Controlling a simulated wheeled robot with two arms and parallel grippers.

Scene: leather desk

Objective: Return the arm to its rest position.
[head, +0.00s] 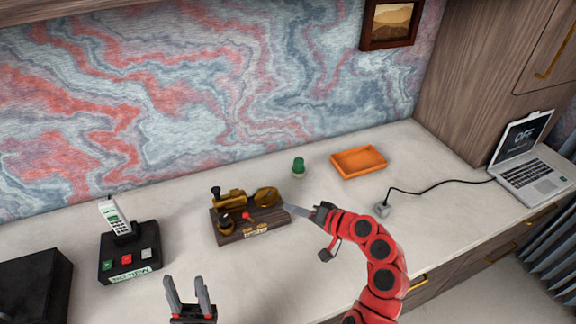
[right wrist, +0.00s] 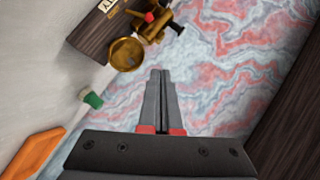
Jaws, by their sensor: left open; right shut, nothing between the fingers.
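My right arm is red and reaches over the desk from the lower right in the head view. Its gripper (head: 298,212) is shut and empty, with its fingertips beside the right end of a wooden box with brass parts (head: 250,230). In the right wrist view the two fingers of my right gripper (right wrist: 160,75) lie together, and the brass and wood device (right wrist: 125,52) shows beyond them. I cannot tell whether the fingertips touch it. My left gripper (head: 188,292) is open and empty at the bottom of the head view, with its fingers pointing up.
A phone on a black base (head: 130,262) and a black box (head: 32,285) stand at the left. A green cactus-like item (head: 298,166), an orange tray (head: 345,172), a grey plug block (head: 382,209) with a black cable and a laptop (head: 530,172) stand at the back and right.

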